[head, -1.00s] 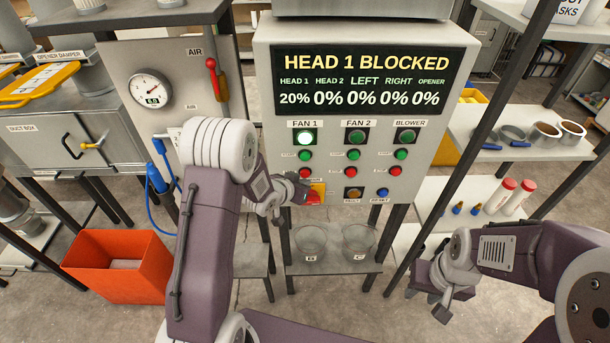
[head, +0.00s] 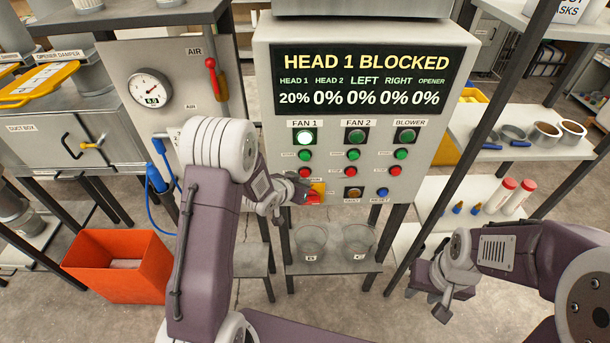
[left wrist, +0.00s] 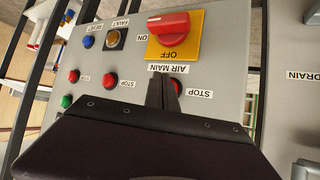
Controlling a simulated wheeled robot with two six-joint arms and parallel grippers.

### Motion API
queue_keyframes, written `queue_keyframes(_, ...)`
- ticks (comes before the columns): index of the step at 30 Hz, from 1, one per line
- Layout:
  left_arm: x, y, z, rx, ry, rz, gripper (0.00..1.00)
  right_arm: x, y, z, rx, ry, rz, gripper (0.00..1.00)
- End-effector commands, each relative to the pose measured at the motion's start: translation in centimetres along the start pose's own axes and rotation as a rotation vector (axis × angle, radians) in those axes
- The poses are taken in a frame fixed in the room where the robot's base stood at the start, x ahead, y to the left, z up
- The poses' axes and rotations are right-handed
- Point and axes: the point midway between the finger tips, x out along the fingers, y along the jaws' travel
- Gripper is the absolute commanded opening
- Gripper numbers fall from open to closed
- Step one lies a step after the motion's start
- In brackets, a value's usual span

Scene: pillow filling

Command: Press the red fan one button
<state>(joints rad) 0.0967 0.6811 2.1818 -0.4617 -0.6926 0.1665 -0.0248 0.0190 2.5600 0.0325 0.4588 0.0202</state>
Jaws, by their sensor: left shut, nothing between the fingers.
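The red fan one button (head: 305,172) is on the grey control panel (head: 265,90), below the green start button (head: 305,155) in the FAN 1 column. My left gripper (head: 303,190) is shut and empty, just below that red button. The FAN 1 lamp (head: 305,137) is lit. My right gripper (head: 428,292) is open and empty, away from the panel at the lower right.
The red air main switch (left wrist: 168,24) on its yellow plate sits close to the left fingers. The fault button (head: 352,193) and blue reset button (head: 382,193) are to the right. Two clear cups (head: 311,240) stand below the panel. The screen (head: 365,80) reads HEAD 1 BLOCKED.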

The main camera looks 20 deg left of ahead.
Motion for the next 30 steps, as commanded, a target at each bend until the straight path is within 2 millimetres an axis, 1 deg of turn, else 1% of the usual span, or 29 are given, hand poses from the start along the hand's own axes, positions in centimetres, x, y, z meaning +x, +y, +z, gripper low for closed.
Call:
queue_keyframes(20,0.0,0.0,0.0,0.0,0.0,0.0,0.0,0.0,0.0,0.0,0.0,0.0,0.0,0.36)
queue_keyframes(30,0.57,-0.46,-0.44,0.0,-0.001,-0.001,0.0,-0.19,0.0,-0.02,0.0,0.0,0.0,0.36)
